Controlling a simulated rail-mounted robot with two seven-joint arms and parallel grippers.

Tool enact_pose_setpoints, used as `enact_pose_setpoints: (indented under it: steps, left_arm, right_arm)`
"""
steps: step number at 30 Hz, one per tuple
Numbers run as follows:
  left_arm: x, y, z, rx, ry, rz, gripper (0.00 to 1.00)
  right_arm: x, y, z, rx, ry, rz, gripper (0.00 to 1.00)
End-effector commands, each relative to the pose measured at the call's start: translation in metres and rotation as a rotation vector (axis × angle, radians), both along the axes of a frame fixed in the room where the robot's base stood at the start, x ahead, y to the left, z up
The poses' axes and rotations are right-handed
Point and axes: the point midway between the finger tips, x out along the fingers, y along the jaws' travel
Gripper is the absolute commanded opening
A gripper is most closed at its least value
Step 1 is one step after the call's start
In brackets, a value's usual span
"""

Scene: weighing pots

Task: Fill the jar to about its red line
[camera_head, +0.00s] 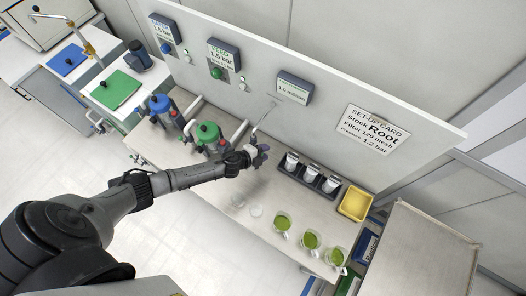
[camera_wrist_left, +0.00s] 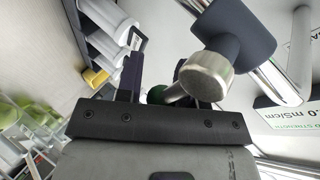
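My left gripper (camera_head: 258,155) is at the tap (camera_head: 250,138) above the bench. The tap's dark body and metal end (camera_wrist_left: 207,75) hide part of one finger. Two small clear vessels (camera_head: 256,211) stand on the bench below the gripper. Several clear jars with green contents (camera_head: 282,222) stand in a row at the front right. No red line can be made out. My right gripper is out of view.
White cups (camera_head: 291,161) stand in a dark rack along the back panel, beside a yellow tray (camera_head: 355,203). A blue-topped pot (camera_head: 159,104) and a green-topped pot (camera_head: 208,132) stand left of the gripper. A set-up card (camera_head: 374,130) hangs on the panel.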

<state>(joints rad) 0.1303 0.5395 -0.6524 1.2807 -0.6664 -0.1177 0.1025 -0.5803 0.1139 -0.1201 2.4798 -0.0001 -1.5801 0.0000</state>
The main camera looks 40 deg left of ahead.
Motion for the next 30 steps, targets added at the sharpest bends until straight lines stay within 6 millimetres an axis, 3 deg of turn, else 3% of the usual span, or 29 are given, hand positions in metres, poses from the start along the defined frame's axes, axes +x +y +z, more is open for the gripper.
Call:
enact_pose_setpoints:
  steps: [8, 21, 30]
  left_arm:
    - [-0.016, 0.005, 0.009, 0.001, 0.0, -0.002, 0.35]
    - [-0.086, 0.024, 0.045, 0.0, 0.001, -0.002, 0.35]
    - [-0.112, 0.032, 0.061, 0.0, 0.001, 0.0, 0.35]
  right_arm:
    - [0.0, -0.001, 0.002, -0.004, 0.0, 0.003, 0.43]
    - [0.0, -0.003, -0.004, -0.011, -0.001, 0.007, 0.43]
    - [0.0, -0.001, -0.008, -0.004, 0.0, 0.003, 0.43]
